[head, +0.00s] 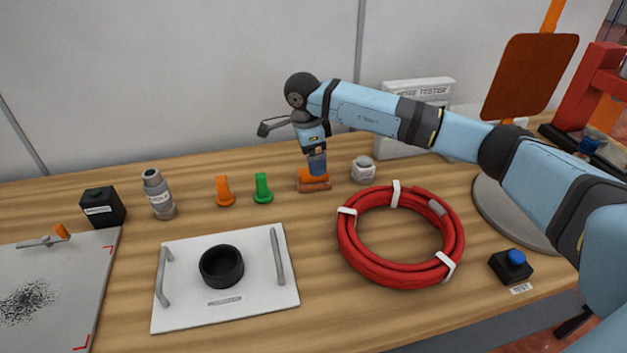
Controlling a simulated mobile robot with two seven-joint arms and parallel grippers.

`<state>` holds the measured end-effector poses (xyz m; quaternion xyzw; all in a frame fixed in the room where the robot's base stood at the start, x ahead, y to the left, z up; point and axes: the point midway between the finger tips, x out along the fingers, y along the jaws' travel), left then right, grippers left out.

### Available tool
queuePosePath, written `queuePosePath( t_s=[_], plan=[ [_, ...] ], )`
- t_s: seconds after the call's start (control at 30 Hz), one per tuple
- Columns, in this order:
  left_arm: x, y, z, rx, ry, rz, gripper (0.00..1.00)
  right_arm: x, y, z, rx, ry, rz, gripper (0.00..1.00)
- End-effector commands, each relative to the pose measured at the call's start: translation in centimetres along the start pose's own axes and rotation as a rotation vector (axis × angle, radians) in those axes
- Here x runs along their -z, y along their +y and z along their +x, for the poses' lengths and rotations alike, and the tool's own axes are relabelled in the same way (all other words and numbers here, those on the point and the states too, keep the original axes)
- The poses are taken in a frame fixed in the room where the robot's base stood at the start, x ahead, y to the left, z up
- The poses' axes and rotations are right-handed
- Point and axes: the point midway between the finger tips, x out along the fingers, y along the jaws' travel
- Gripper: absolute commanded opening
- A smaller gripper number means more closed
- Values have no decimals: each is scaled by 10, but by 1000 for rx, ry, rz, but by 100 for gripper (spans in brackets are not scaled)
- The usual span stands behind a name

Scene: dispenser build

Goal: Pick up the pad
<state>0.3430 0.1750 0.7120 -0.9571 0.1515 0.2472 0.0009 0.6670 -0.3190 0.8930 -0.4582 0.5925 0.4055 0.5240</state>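A small orange-and-brown block (313,181), which looks like the pad, lies on the wooden table near the back middle. The block looks to be resting on the table. My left gripper is not in view.
A coiled red hose (357,253) lies in front right of the block. A small white jar (363,170) stands close on its right, green (263,189) and orange (224,192) clips on its left. A white handled tray (190,307) holds a black ring (221,280).

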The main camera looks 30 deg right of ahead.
Motion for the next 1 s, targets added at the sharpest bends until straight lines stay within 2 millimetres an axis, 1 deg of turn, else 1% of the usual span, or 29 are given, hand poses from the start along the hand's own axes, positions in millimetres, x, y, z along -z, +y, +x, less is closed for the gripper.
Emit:
queuePosePath(
  t_s=[0.03, 0.17, 0.23, 0.5, 0.6, 0.77, 0.87, 0.9, 0.97, 1.0],
  plan=[
    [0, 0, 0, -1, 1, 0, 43, 0, 0, 4, -1, 0, 0, 96],
    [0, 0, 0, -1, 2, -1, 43, -1, 0, 10, -1, -1, 0, 96],
    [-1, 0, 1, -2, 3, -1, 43, -1, 0, 16, -1, -1, 0, 96],
    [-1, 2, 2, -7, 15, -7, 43, -4, 1, 55, -1, -1, 1, 96],
    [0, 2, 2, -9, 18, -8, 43, -4, 0, 59, 0, -1, 1, 96],
    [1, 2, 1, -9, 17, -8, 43, -4, 0, 59, 0, -1, 0, 96],
    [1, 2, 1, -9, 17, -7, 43, -4, 0, 58, 0, -1, 0, 76],
    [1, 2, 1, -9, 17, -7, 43, -4, 0, 58, 0, -1, 0, 66],
    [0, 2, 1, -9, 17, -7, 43, -4, 0, 58, 0, -2, 0, 53],
    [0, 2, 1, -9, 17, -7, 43, -4, 0, 58, 0, -2, 0, 43]
  ],
)
